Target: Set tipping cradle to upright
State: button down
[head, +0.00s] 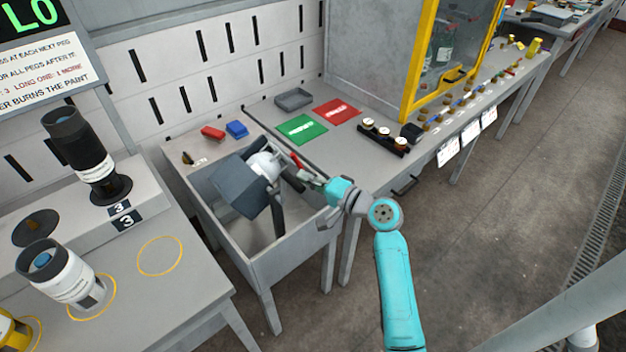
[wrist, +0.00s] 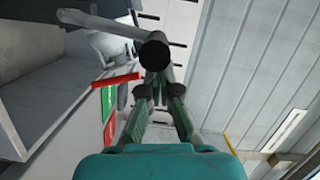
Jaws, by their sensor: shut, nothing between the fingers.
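The tipping cradle (head: 240,188) is a dark grey box-like holder with a pale rounded part (head: 265,165). It sits tilted in the grey sink-like bin in the head view. A grey bar with a round dark end (wrist: 154,50) crosses close in front of my fingertips in the wrist view. My gripper (head: 303,172) is at the right side of the cradle, over the bin's right rim. In the wrist view its fingers (wrist: 157,80) are together with nothing between them. Whether they touch the bar is unclear. A small red piece (head: 295,160) shows beside the fingertips.
The bin's walls (head: 290,262) surround the cradle. A green mat (head: 301,129) and a red mat (head: 337,111) lie on the bench behind. Red (head: 212,132) and blue (head: 237,130) blocks lie at the bin's back. A black-and-white cylinder (head: 88,160) stands left.

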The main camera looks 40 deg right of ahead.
aim_at(292, 185)
jog(key=shift+s+a+r+n+g+h, duration=0.1)
jog(key=shift+a+r+n+g+h, duration=0.1)
jog(key=shift+a+n, duration=0.85)
jog(key=shift+a+r+n+g+h, duration=0.1)
jog(key=shift+a+n+h, duration=0.1)
jog(key=shift+a+n, duration=0.8)
jog(key=a+f+n+g+h, duration=0.1)
jog(key=a+f+n+h, duration=0.2)
jog(key=a+n, duration=0.4)
jog(key=a+f, duration=0.1)
jog(key=a, duration=0.2)
jog(key=shift+s+f, duration=0.2)
jog(key=shift+f, duration=0.2)
jog(key=shift+a+f+n, duration=0.15)
jog(key=shift+f+n, duration=0.1)
